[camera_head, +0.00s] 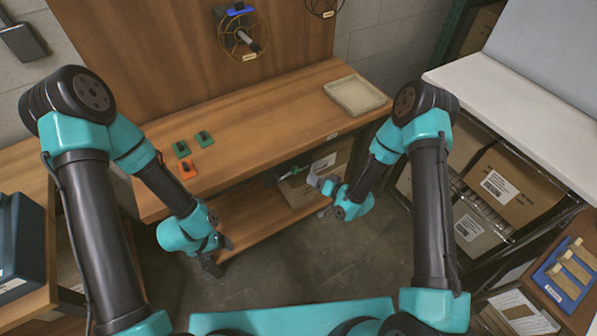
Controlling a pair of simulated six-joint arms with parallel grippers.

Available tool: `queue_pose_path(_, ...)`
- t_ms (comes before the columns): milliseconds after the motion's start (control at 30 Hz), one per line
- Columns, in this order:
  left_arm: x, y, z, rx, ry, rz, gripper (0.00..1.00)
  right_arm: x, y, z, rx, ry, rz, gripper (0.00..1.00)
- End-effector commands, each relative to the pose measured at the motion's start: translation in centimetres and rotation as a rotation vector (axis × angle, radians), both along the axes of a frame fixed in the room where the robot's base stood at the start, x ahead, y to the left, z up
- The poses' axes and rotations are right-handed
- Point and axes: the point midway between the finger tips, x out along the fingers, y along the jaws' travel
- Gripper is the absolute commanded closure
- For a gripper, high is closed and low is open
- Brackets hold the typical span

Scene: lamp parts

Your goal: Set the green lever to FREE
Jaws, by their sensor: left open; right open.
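Two small green blocks with dark tops, one at the left (181,149) and one at the right (204,139), sit near the left end of the wooden bench top. An orange one (187,168) sits just in front of them. A thin green piece (293,172) shows at a box below the bench's front edge. I cannot tell which green part is the lever, and no FREE marking is readable. My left gripper (219,257) is open, low in front of the bench. My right gripper (319,197) is open and empty near the box below the bench.
A beige tray (355,112) is at the right of the bench (262,120). A brass ring (229,45) with a blue part hangs on the back board. A shelf with cardboard boxes (515,182) stands at the right. The bench middle is clear.

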Motion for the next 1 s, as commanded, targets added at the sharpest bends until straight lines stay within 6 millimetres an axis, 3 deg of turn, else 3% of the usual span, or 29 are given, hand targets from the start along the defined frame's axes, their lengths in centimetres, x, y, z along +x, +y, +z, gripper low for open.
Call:
queue_pose_path(500,0.0,0.0,0.0,0.0,0.0,0.0,0.23,5.9,5.5,-2.2,-0.001,-0.001,0.0,0.4)
queue_pose_path(967,0.0,0.0,0.0,0.0,0.0,0.0,0.23,6.7,6.3,-2.4,0.001,0.001,0.0,0.4)
queue_pose_path(1000,0.0,0.0,0.0,0.0,0.0,0.0,0.23,6.7,6.3,-2.5,0.001,0.001,0.0,0.44)
